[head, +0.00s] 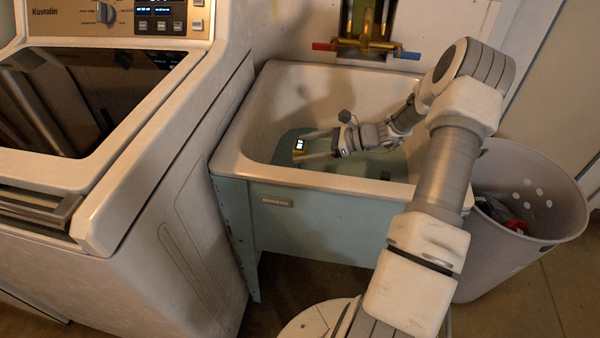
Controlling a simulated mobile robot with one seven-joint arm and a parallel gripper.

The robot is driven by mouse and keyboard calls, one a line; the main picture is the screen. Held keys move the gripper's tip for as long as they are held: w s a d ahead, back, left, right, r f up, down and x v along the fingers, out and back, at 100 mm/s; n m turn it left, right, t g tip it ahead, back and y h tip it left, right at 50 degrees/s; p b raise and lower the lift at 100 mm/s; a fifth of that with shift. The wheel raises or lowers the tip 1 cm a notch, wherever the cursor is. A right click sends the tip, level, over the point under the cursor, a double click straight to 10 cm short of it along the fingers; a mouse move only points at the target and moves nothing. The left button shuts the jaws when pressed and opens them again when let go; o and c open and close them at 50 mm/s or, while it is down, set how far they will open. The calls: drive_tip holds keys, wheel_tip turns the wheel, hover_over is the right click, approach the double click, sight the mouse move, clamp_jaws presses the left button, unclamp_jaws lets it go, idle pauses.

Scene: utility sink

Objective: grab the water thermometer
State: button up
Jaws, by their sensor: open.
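The sink (330,184) has a raised rim around the gripper. A brass faucet (370,43) with red and blue handles hangs over its back. A washing machine (170,180) stands close on the left. A grey bin (530,190) stands on the right.

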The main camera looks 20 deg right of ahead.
drive_tip(key=b+x, duration=0.1)
drive_tip(key=x, duration=0.3)
drive_tip(key=shift+s+a+f+b, duration=0.1)
drive_tip(key=shift+a+b, duration=0.25)
drive_tip(key=shift+a, duration=0.15)
drive_tip(key=shift+c, duration=0.3)
clamp_jaws()
